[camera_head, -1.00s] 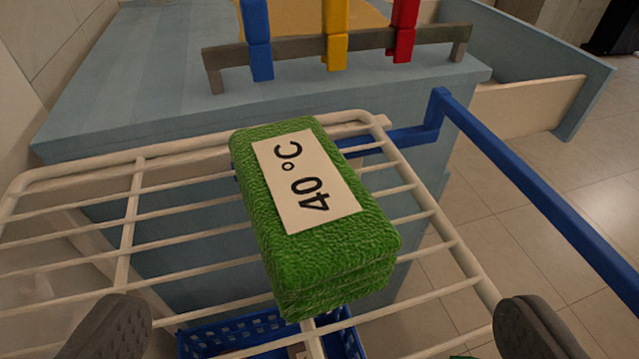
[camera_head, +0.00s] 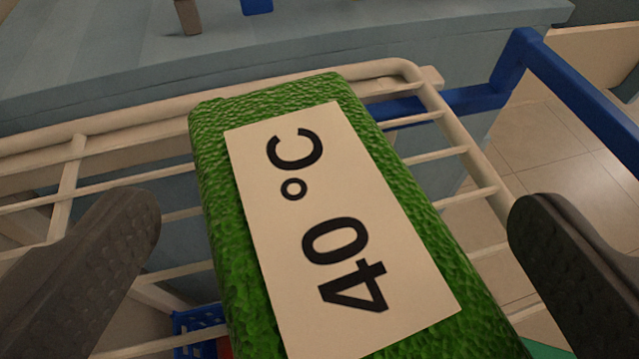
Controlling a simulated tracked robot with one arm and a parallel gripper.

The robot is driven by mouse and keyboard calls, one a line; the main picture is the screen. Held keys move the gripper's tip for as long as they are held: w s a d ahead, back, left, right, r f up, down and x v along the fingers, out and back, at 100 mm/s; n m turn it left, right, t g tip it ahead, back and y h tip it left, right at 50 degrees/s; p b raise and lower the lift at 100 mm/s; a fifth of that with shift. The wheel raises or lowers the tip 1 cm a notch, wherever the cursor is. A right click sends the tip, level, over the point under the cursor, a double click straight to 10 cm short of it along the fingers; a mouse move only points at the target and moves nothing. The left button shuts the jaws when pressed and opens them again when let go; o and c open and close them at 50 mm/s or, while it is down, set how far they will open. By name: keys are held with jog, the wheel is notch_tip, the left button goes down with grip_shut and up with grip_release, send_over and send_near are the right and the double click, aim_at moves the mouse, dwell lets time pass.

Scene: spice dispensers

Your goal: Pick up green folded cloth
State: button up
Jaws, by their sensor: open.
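The green folded cloth (camera_head: 215,170) lies on a white wire rack in the middle of the view. A white label (camera_head: 255,215) reading "40 °C" is on its top. Its near end runs out of the bottom of the picture. My gripper (camera_head: 335,215) is open, with one dark ribbed finger to the left of the cloth and the other to the right. There is a visible gap between each finger and the cloth, and the gripper holds nothing.
The white wire rack (camera_head: 70,180) spreads under the cloth, with its raised rim at the far side. A blue bar (camera_head: 590,100) runs along the right. A light blue surface (camera_head: 330,40) lies beyond the rack. A blue basket (camera_head: 195,320) shows below through the wires.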

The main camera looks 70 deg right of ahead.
jog(key=shift+d, duration=0.1)
jog(key=c, duration=1.1)
jog(key=shift+c, duration=0.2)
